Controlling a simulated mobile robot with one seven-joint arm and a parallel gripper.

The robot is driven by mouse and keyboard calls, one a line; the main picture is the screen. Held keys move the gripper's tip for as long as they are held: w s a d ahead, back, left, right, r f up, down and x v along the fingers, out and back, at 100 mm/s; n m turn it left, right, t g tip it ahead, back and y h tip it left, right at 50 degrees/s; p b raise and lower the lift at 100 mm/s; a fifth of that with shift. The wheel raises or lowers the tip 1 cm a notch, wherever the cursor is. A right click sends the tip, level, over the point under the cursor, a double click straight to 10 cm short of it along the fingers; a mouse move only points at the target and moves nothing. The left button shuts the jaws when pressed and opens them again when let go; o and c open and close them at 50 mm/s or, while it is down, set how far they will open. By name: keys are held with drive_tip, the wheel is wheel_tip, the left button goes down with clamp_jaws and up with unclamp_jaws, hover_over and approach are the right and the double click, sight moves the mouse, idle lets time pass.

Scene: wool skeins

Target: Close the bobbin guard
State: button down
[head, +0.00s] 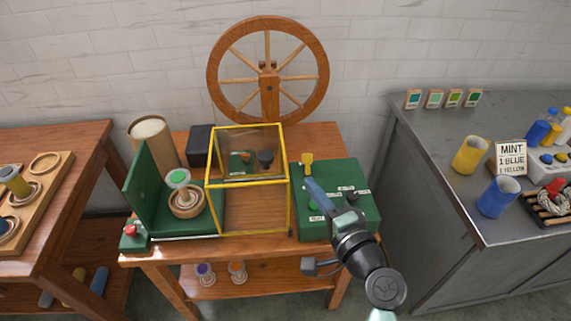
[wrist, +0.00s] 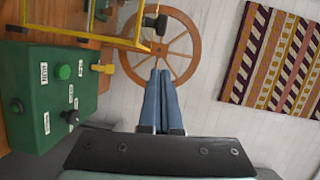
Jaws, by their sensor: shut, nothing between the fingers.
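The bobbin guard (head: 248,184) is a clear box with a yellow frame, standing on the middle of the wooden table; part of its frame shows in the wrist view (wrist: 100,40). The green-topped bobbin (head: 180,178) sits on a round wooden holder to its left, beside an upright green panel (head: 150,185) and outside the guard. My gripper (head: 309,182) has blue fingers and is shut and empty. In the head view it overlaps the green control box, right of the guard and apart from it. The fingers also show in the wrist view (wrist: 163,72).
The green control box (head: 340,175) carries knobs, buttons and a yellow lever (head: 307,159), close to my fingers in the head view. A spinning wheel (head: 320,75) stands behind. A red button (head: 131,231) sits at front left. A grey counter (head: 420,150) is at right.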

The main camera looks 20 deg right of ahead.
sight(282, 179)
drive_tip(key=w, duration=0.2)
drive_tip(key=w+a, duration=0.1)
drive_tip(key=w, duration=0.2)
drive_tip(key=w+a+p, duration=0.1)
drive_tip(key=w, duration=0.2)
drive_tip(key=shift+w+a+f, duration=0.1)
drive_tip(key=shift+w+f, duration=0.15)
drive_tip(key=shift+f, duration=0.15)
drive_tip(key=shift+w+a+f, duration=0.1)
drive_tip(key=shift+w+a, duration=0.25)
drive_tip(key=shift+a, duration=0.05)
